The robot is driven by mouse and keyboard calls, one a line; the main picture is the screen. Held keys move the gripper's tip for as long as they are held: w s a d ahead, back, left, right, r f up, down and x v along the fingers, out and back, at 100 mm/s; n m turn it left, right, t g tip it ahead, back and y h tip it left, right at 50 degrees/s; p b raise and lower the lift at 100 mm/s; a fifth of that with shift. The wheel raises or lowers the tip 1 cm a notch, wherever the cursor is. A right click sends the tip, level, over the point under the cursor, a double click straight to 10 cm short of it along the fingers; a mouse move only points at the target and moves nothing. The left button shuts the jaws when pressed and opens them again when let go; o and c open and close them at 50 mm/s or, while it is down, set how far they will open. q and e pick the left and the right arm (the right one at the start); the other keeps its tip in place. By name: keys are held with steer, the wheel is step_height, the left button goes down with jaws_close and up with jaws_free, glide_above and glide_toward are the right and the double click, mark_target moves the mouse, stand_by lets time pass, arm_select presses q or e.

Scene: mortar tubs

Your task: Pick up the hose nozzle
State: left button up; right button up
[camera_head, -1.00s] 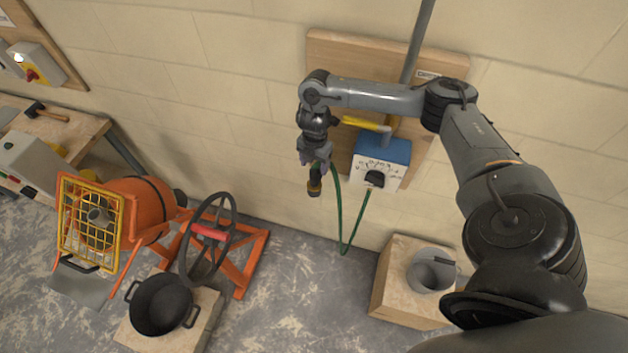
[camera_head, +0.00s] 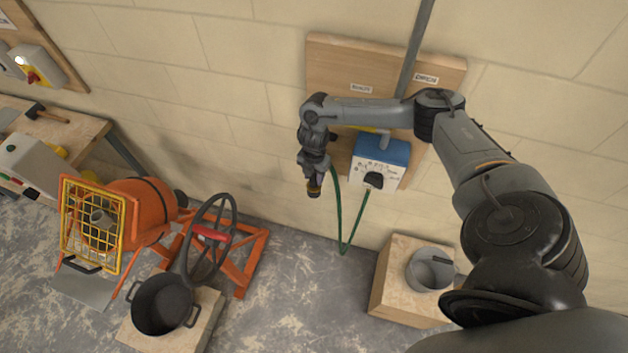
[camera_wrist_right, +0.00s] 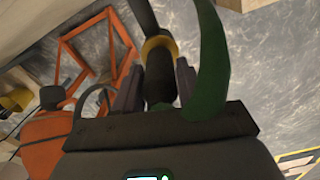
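The hose nozzle (camera_head: 314,190) is black and yellow, with a green hose (camera_head: 340,235) hanging from it in a loop to the blue-and-white box on the wall. My right gripper (camera_head: 314,174) is at the nozzle's upper end, and the nozzle points down in front of the wall. In the right wrist view the two fingers (camera_wrist_right: 158,88) lie on either side of the nozzle's black body, shut on it. The nozzle's yellow ring (camera_wrist_right: 160,46) shows beyond the fingertips, and the green hose passes close on the right. My left gripper is not in view.
The blue-and-white box (camera_head: 380,162) sits on a wooden wall board (camera_head: 340,65) behind my right arm. An orange mixer (camera_head: 145,205) with a yellow grille and a handwheel stands left. A black tub (camera_head: 160,305) and a grey bucket (camera_head: 430,270) stand on wooden blocks.

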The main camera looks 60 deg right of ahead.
jaws_close()
steer(key=shift+r, duration=0.1)
step_height(320, 180, up, 10)
steer(key=shift+f, duration=0.1)
stand_by(0.4)
